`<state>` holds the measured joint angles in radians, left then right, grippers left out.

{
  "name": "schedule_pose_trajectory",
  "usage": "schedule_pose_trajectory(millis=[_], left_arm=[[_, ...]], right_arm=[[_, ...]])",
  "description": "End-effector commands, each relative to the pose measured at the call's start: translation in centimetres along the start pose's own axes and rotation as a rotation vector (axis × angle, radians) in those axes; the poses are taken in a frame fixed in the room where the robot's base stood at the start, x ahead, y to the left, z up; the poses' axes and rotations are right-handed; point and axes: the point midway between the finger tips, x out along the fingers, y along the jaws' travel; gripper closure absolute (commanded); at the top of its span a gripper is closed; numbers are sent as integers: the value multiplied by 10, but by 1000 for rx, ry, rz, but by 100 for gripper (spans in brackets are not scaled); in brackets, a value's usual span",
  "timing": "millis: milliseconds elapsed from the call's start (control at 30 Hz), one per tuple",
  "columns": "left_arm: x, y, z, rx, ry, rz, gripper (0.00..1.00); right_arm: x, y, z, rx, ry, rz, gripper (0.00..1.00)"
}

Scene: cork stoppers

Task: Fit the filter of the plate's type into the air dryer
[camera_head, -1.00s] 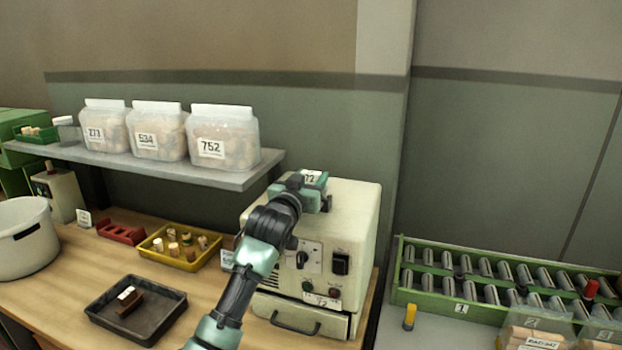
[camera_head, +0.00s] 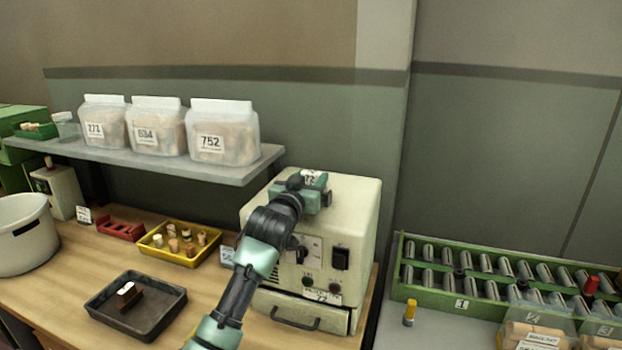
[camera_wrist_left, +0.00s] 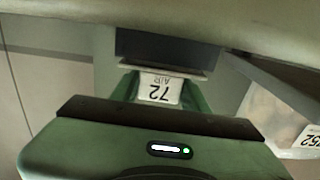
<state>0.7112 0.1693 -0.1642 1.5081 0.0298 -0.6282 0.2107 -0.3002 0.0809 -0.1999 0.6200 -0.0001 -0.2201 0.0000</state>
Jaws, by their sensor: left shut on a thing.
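The air dryer (camera_head: 360,215) is a cream box on the bench with a switch panel, a small plate (camera_head: 321,296) that seems to read 72, and a front drawer with a handle. My left gripper (camera_head: 312,190) is at the dryer's upper front. It is shut on a filter with a white label (camera_wrist_left: 160,88) reading 72 AIR, upside down in the wrist view. Green fingers flank the label there. A dark block (camera_wrist_left: 165,50) lies just beyond it. My arm covers part of the dryer's front, and I cannot tell whether the filter touches the dryer. My right gripper is not in view.
A shelf (camera_head: 200,172) at the left carries bags of corks, one marked 752 (camera_head: 225,130). A yellow tray (camera_head: 178,255), red rack (camera_head: 120,229) and dark tray (camera_head: 150,320) sit on the bench. A green rack (camera_head: 440,295) stands right of the dryer.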

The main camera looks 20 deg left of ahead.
Motion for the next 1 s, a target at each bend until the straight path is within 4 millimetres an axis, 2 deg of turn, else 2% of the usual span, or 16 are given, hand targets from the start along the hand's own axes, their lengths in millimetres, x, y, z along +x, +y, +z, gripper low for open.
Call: schedule_pose_trajectory(millis=[233, 267, 333, 733, 867, 1000], left_arm=[[0, 0, 4, 0, 1, 0, 95], [0, 0, 3, 0, 2, 0, 50], [0, 0, 3, 0, 2, 0, 30], [-3, 0, 5, 0, 0, 0, 30], [-16, 0, 6, 0, 1, 0, 30], [-37, 0, 6, 1, 2, 0, 30]], right_arm=[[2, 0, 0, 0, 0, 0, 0], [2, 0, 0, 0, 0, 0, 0], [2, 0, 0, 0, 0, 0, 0], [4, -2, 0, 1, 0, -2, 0], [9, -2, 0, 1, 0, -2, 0], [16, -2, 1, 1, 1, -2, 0]])
